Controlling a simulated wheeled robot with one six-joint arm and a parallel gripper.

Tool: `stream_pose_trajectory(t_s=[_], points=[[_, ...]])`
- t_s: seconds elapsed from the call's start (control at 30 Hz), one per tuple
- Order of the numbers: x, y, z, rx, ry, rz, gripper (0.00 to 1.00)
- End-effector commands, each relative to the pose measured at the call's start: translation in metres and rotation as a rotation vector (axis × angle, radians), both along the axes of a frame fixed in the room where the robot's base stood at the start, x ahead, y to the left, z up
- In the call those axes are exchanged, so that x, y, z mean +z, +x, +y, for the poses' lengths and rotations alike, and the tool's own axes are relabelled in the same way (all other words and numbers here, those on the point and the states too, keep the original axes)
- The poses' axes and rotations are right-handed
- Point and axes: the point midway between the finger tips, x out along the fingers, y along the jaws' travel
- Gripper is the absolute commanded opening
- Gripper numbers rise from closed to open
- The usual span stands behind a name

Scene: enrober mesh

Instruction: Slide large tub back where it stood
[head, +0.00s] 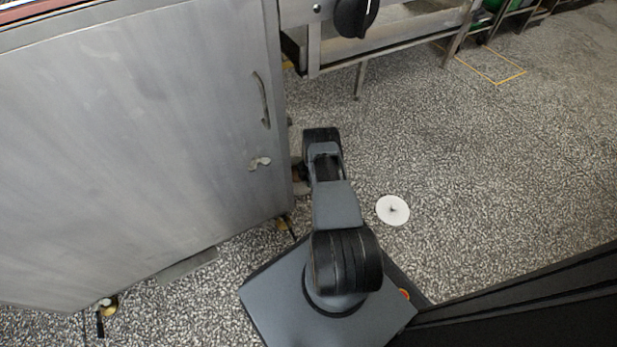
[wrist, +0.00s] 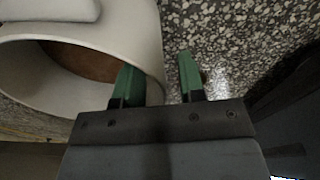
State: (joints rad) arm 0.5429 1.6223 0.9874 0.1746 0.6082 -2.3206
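A large off-white tub (wrist: 152,35) fills the left of the wrist view, with a brown inside showing through its wide mouth. My gripper (wrist: 158,78) is open, its two green fingers apart. The left finger reaches in over the tub's mouth, and the right finger is outside the wall above the floor. The tub's wall lies between the fingers, with a visible gap to the right finger. In the head view my arm hides the gripper, and I cannot make out the tub there.
A grey metal cabinet (head: 130,150) stands close to the left of my arm. A metal frame machine (head: 400,35) is behind. A white disc (head: 393,210) lies on the speckled floor to the right. A yellow outline (head: 497,83) marks the floor further back. The right-hand floor is mostly open.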

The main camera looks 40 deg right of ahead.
Motion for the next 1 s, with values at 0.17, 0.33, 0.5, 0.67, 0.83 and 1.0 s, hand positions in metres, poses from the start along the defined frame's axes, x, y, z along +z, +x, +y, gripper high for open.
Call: stream_pose_trajectory(t_s=[0.17,0.33,0.5,0.67,0.83,1.0], points=[[-0.016,0.0,0.002,0.0,0.0,0.0,0.36],[-0.02,0.0,0.002,0.001,0.0,-0.001,0.36],[-0.02,0.0,0.003,0.001,0.0,0.0,0.36],[-0.02,0.0,0.003,0.001,0.0,0.0,0.35],[-0.02,0.0,0.003,0.001,0.0,0.0,0.19],[-0.02,0.0,0.003,0.001,0.0,0.0,0.03]])
